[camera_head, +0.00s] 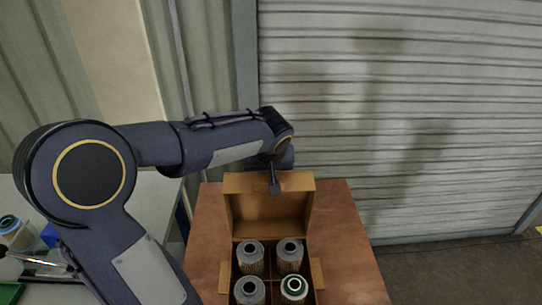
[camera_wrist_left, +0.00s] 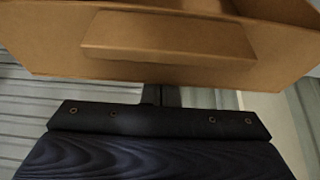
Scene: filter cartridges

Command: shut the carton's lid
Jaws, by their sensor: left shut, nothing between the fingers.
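The brown carton (camera_head: 262,240) stands on a wooden table with its lid (camera_head: 245,212) raised and roughly upright at the far side. Several filter cartridges stand upright in its compartments; the front right one (camera_head: 294,288) has a green ring. My left gripper (camera_head: 275,188) is shut and empty, pointing down at the lid's top edge, which it overlaps in the head view. In the left wrist view the lid (camera_wrist_left: 170,35) fills the top, and the narrow fingers (camera_wrist_left: 161,95) reach toward its edge. I cannot tell whether they touch it. My right gripper is not in view.
Side flaps (camera_head: 317,273) stick out from the carton. The wooden table (camera_head: 350,245) is bare right of it. A grey table (camera_head: 150,195) at the left holds a cartridge (camera_head: 15,232) and small blue and green items. A ribbed shutter (camera_head: 400,110) stands behind.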

